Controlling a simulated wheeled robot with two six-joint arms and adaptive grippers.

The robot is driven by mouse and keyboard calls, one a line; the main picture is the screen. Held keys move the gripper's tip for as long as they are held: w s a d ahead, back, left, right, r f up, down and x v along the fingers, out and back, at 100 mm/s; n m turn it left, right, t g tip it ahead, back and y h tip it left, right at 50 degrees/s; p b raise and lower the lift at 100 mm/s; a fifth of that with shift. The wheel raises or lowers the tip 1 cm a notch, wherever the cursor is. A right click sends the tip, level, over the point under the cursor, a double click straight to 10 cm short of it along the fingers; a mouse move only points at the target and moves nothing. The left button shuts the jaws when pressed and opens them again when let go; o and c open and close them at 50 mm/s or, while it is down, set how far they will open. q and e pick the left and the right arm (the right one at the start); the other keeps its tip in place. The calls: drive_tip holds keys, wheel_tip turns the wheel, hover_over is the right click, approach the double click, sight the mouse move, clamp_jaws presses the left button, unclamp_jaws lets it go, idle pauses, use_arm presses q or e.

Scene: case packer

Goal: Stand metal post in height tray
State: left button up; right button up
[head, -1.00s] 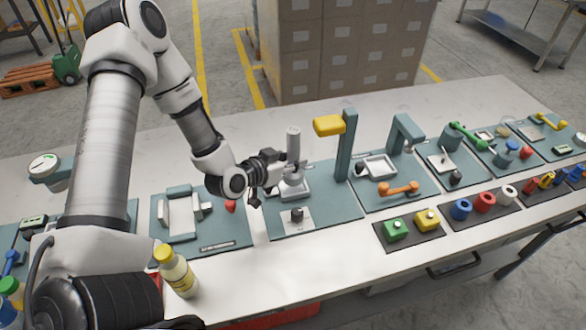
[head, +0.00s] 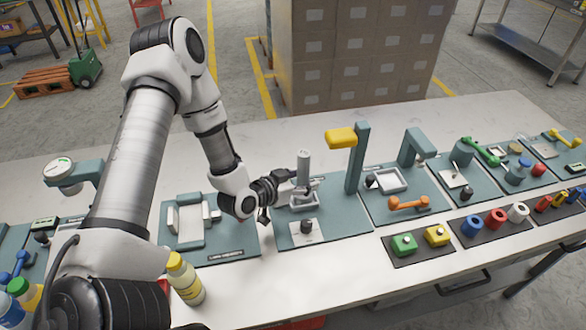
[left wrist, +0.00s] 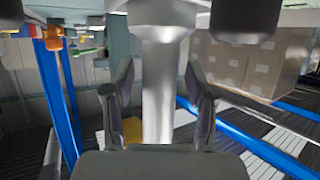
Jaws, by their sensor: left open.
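The metal post (head: 303,166), a light grey upright cylinder, stands over the white height tray (head: 304,206) on a teal board in the head view. Its foot is partly hidden by my gripper, so I cannot see exactly how it meets the tray. My left gripper (head: 301,189) is at the post's lower part, with its fingers on either side. In the left wrist view the post (left wrist: 158,92) runs between the two fingers, with gaps visible beside it; the gripper is open. My right gripper is not in view.
Right of the tray stands a teal column with a yellow arm (head: 341,138). A dark knob on a white plate (head: 304,232) sits in front. A yellow-capped bottle (head: 185,279) stands near the front edge. Other teal fixture boards line both sides of the table.

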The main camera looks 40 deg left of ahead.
use_arm(q)
drive_tip(key=p+v, duration=0.3)
drive_tip(key=v, duration=0.9)
drive_tip(key=shift+p, duration=0.35)
drive_tip(key=shift+w, duration=0.1)
drive_tip(key=shift+a, duration=0.1)
idle(0.4)
